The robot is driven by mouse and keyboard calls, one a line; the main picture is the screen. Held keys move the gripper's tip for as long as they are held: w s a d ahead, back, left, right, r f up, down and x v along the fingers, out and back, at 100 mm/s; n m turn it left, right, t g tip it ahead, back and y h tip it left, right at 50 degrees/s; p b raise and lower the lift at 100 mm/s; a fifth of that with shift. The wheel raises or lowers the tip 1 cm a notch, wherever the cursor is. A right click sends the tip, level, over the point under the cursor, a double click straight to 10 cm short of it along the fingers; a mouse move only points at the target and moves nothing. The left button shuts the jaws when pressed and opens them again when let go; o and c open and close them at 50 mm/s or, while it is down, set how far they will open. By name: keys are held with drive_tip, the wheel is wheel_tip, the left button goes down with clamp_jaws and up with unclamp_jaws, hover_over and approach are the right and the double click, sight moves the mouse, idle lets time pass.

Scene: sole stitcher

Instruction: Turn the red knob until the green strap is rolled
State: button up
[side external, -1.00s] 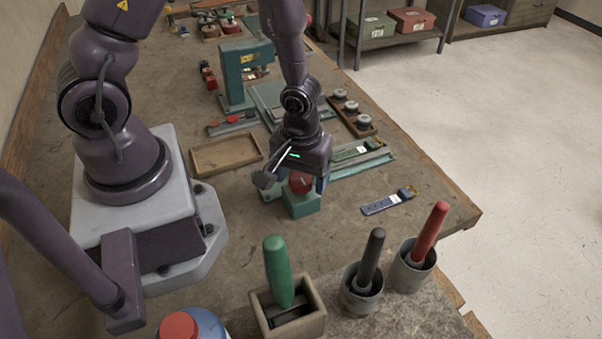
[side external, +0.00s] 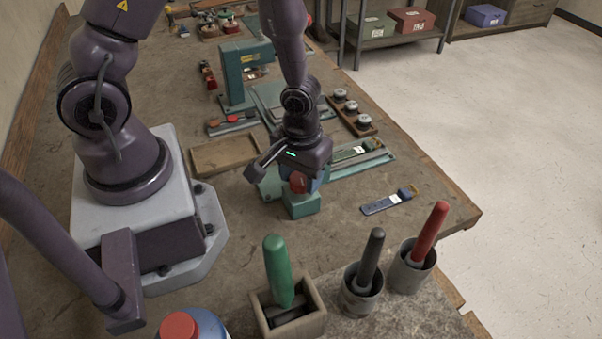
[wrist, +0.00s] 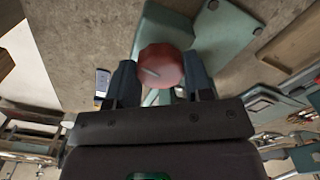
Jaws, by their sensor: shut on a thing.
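The red knob (side external: 298,182) sits on a small green block-shaped fixture (side external: 302,206) on the workbench. In the wrist view the knob (wrist: 160,66) shows a pale line on its face and lies between the two fingers. My gripper (wrist: 161,82) is shut on the red knob, with a finger at each side of it. In the side view my gripper (side external: 306,178) points down over the fixture and partly hides it. The green strap (side external: 350,153) lies on a long teal rail behind and right of the gripper, its near end hidden by my gripper.
A blue strap (side external: 388,202) with a brass end lies at the right. An empty wooden tray (side external: 226,154) is left of the gripper. A teal stitching machine (side external: 247,72) stands behind. Handled tools in holders (side external: 363,283) stand at the front.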

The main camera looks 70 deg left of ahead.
drive_tip(key=m, duration=2.1)
drive_tip(key=shift+m, duration=0.4)
drive_tip(key=m, duration=2.1)
drive_tip(key=shift+m, duration=0.3)
